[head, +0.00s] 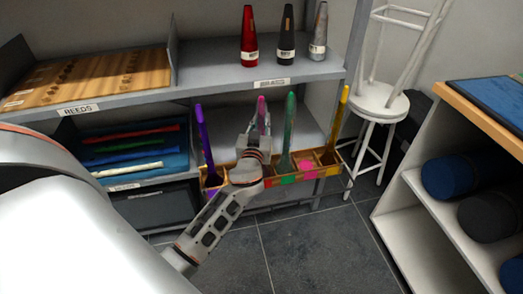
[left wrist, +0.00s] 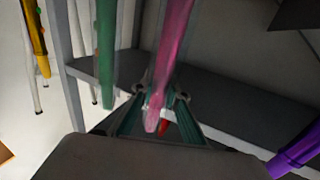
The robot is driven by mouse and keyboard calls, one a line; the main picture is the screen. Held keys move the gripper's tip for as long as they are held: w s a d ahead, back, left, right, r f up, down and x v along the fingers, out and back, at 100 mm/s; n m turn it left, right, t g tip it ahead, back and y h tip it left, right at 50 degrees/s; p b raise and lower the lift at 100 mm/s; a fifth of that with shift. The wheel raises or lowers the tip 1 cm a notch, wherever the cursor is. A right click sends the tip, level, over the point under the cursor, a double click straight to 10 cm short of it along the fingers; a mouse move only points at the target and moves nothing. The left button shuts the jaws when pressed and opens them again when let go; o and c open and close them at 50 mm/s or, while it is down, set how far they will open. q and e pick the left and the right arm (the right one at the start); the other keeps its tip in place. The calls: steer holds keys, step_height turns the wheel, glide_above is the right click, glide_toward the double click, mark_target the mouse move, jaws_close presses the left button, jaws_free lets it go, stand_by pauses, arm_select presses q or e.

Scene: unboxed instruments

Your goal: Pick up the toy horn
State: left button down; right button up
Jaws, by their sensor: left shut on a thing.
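A pink toy horn (head: 261,104) stands roughly upright between my left gripper's fingers. My left gripper (head: 258,132) is shut on it, above a divided wooden tray (head: 270,182). In the left wrist view, the pink horn (left wrist: 172,45) runs down between the fingers of the left gripper (left wrist: 155,104). The gripper and wrist hide the horn's lower part in the head view, so I cannot tell if it touches the tray. My right gripper is in neither view.
Purple (head: 203,140), green (head: 289,130) and yellow (head: 339,120) horns stand in the tray beside the pink one. A grey shelf (head: 215,85) is behind, with three cones on top. A white stool (head: 382,102) and a cabinet (head: 430,200) stand right. The floor in front is clear.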

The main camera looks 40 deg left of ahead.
arm_select(q)
steer(key=shift+r, duration=0.1)
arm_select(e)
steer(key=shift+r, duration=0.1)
